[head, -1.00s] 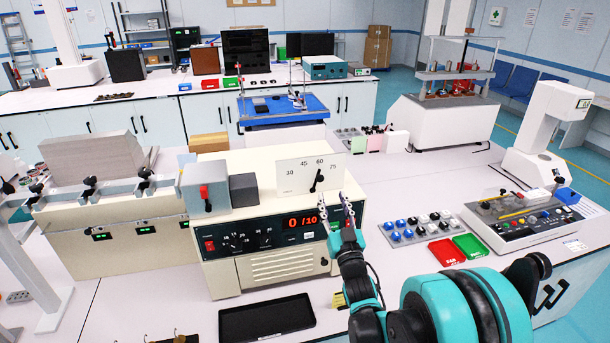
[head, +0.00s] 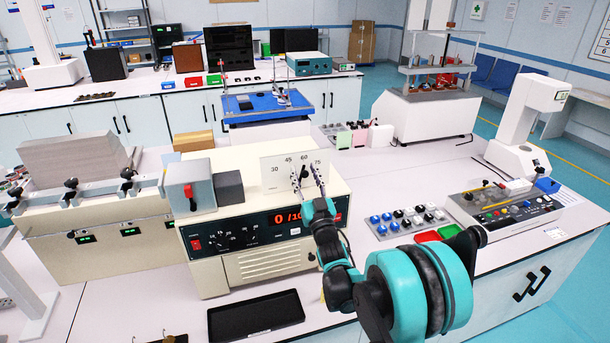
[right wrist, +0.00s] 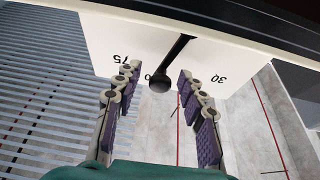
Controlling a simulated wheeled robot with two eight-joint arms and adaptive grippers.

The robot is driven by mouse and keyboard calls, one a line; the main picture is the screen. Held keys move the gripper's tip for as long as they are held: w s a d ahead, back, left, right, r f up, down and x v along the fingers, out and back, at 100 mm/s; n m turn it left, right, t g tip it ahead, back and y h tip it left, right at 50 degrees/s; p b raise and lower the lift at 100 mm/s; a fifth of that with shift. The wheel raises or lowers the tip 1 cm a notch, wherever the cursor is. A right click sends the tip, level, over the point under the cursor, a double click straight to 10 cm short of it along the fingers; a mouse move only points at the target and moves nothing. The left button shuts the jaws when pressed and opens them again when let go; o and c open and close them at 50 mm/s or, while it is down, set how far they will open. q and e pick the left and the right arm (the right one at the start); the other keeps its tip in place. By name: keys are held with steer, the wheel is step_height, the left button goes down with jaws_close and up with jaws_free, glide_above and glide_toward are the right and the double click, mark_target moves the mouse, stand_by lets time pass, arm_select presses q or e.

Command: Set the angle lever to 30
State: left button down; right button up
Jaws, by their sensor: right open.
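The angle lever is a thin black rod with a round black knob (head: 304,173), in front of a white scale plate (head: 268,182) on top of the cream tester (head: 215,276). The plate is marked 30, 45, 60 and 75, and the lever stands near 60. My right gripper (head: 306,179) is open at the plate, one finger on each side of the knob. In the right wrist view the knob (right wrist: 159,83) shows between the spread fingertips (right wrist: 160,84), with gaps on both sides, and partly covers the 60. My left gripper is not in view.
The tester's red display (head: 290,217) reads 0 /10. A grey box with a red switch (head: 189,189) and a dark block (head: 229,187) sit left of the plate. A black tray (head: 258,315) lies in front.

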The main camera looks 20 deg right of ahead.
mark_target(279, 174)
steer(key=shift+c, duration=0.4)
jaws_close()
steer(key=shift+a+n, duration=0.1)
steer(key=shift+n, duration=0.3)
steer(key=n+y, duration=0.1)
steer(key=n, duration=0.1)
steer(key=a+n+y, duration=0.1)
steer(key=shift+a+r+n+b, duration=0.1)
steer(key=shift+n+b, duration=0.2)
steer(key=shift+n, duration=0.1)
steer(key=n+y, duration=0.1)
steer(key=n, duration=0.1)
steer(key=a+n+g+y, duration=0.1)
steer(key=n, duration=0.1)
steer(key=shift+a, duration=0.2)
steer(key=n, duration=0.1)
steer(key=a+n+y, duration=0.1)
steer(key=n, duration=0.1)
steer(key=n+g, duration=0.1)
steer(key=shift+s+a+f+y, duration=0.1)
steer(key=shift+a+f+y, duration=0.15)
steer(key=shift+f+y, duration=0.15)
steer(key=shift+a+f+n+g+y, duration=0.3)
steer(key=shift+n+g, duration=0.1)
steer(key=shift+n, duration=0.6)
steer(key=shift+a+f+n+g+y, duration=0.2)
steer(key=shift+a+n+g, duration=0.15)
steer(key=shift+n, duration=0.65)
